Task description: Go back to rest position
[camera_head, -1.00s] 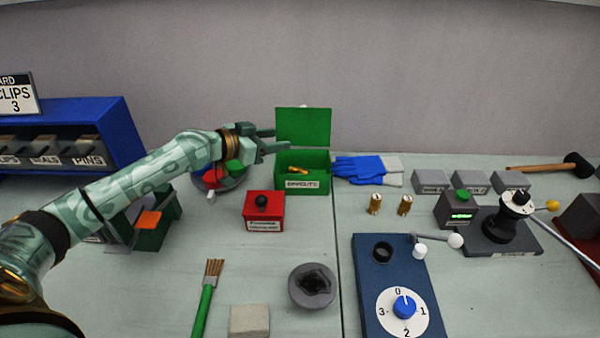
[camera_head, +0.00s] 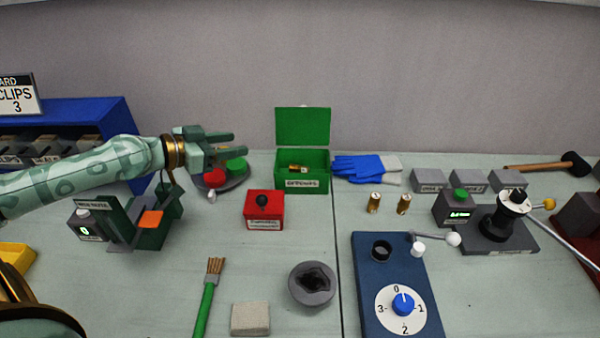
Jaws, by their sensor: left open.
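My left gripper (camera_head: 222,145) is open and empty. It is in the air at the left, in front of the red and green buttons and left of the open green box. Its arm comes in from the left edge. The green box (camera_head: 316,184) stands at the back middle with its lid up and a small brass piece (camera_head: 298,169) inside. My right gripper does not show.
A red box (camera_head: 264,223) with a black knob stands near the middle. A blue panel (camera_head: 370,275) with a dial, two brass pieces (camera_head: 374,203), a brush (camera_head: 205,300) and a grey bowl (camera_head: 296,287) lie around. A blue rack (camera_head: 118,120) stands back left.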

